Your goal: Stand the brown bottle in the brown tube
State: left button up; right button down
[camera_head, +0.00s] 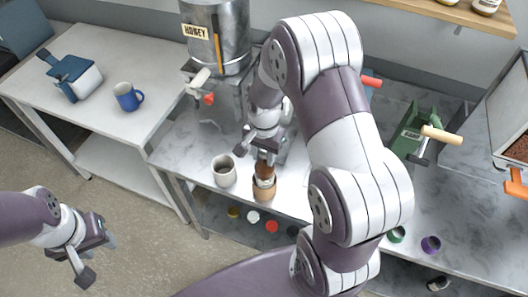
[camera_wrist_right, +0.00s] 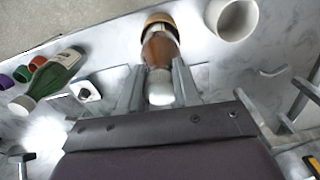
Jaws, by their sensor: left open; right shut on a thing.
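The brown bottle (camera_head: 264,169) is upright in my right gripper (camera_head: 264,153), above the counter. In the right wrist view the fingers stand on both sides of the bottle (camera_wrist_right: 159,50) near its pale cap (camera_wrist_right: 160,88). The brown tube (camera_head: 264,191) stands on the counter directly below the bottle. In the right wrist view the bottle's lower end overlaps the tube's mouth (camera_wrist_right: 160,17); how deep it sits inside I cannot tell. My left gripper (camera_head: 84,262) is open and empty, over the floor at the lower left.
A pale cup (camera_head: 224,172) stands just left of the tube. The honey tank (camera_head: 216,35) is behind. A green bottle (camera_wrist_right: 55,72) lies on the counter in the right wrist view. A blue mug (camera_head: 127,97) is on the left table. My right arm hides the counter's middle.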

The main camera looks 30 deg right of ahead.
jog(key=shift+f+b, duration=0.55)
jog(key=shift+f, duration=0.35)
jog(key=shift+c, duration=0.8)
grip_release()
jog(key=shift+r, duration=0.15)
notch_tip(320, 180, up, 9)
jog(key=p, duration=0.8)
jog(key=shift+p, duration=0.35)
